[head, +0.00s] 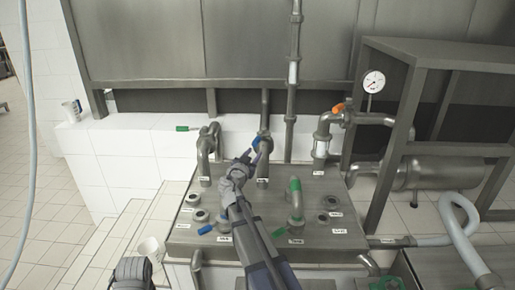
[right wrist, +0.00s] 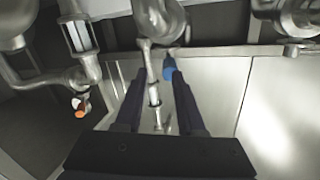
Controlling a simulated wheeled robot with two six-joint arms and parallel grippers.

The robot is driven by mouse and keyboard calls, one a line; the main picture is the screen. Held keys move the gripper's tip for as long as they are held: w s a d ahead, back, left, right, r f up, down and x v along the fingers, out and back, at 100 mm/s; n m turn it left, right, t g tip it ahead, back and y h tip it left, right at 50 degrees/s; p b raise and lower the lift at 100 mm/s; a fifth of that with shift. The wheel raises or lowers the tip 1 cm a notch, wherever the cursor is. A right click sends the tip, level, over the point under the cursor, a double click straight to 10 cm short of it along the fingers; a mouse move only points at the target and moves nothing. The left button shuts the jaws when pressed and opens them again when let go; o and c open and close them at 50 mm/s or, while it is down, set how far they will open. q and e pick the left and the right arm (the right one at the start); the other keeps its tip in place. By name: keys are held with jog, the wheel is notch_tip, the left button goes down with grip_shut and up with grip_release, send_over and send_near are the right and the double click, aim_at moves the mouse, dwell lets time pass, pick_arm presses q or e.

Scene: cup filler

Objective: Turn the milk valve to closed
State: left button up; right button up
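A blue-handled valve (head: 256,140) sits on an upright pipe at the back of the steel panel (head: 320,243). My right gripper (head: 250,157) is just in front of it. In the right wrist view its two dark fingers (right wrist: 158,80) are apart, with the pipe and blue handle (right wrist: 169,70) showing between their tips; whether they touch is unclear. Small labels on the panel are too blurred to read, so I cannot tell which valve is the milk one. My left gripper's fingers do not show.
A green-handled pipe (head: 296,195) and a second blue handle (head: 206,229) are on the panel. Another green handle (head: 185,128) and an orange-handled valve (head: 338,107) lie behind. A pressure gauge (head: 374,82) and a steel frame (head: 395,125) stand right. A white cup (head: 151,249) is at lower left.

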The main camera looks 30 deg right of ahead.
aim_at(260, 140)
jog(key=s+d+f+y, duration=0.1)
jog(key=s+d+f+m+g+p, duration=0.1)
jog(key=d+f, duration=0.1)
jog(key=s+d+f+g+y, duration=0.1)
jog(key=s+d+f, duration=0.1)
jog(key=shift+f+m+y, duration=0.25)
jog(key=shift+m+y, duration=0.05)
jog(key=c, duration=0.4)
jog(key=s+f+y, duration=0.1)
jog(key=s+d+f+g+y+p, duration=0.1)
jog(key=f+y, duration=0.1)
jog(key=shift+s+f+m+y, duration=0.25)
jog(key=shift+f+m+y, duration=0.05)
jog(key=shift+m, duration=0.1)
grip_shut()
jog(key=s+d+r+m+t+y+p, duration=0.3)
jog(key=r+t+y, duration=0.4)
jog(key=r, duration=0.6)
jog(key=shift+n+t+h, duration=0.3)
jog(key=shift+t+h, duration=0.1)
jog(key=shift+h, duration=0.1)
jog(key=shift+w+a+f+b, duration=0.25)
jog(key=shift+w+a+f, duration=0.15)
jog(key=shift+w, duration=1.55)
jog(key=shift+w+a+f+b, duration=0.3)
jog(key=shift+w+a, duration=0.1)
jog(key=shift+w, duration=1.55)
jog(key=shift+w+a+f+b, duration=0.25)
jog(key=shift+w+a+f, duration=0.15)
jog(key=shift+w, duration=1.55)
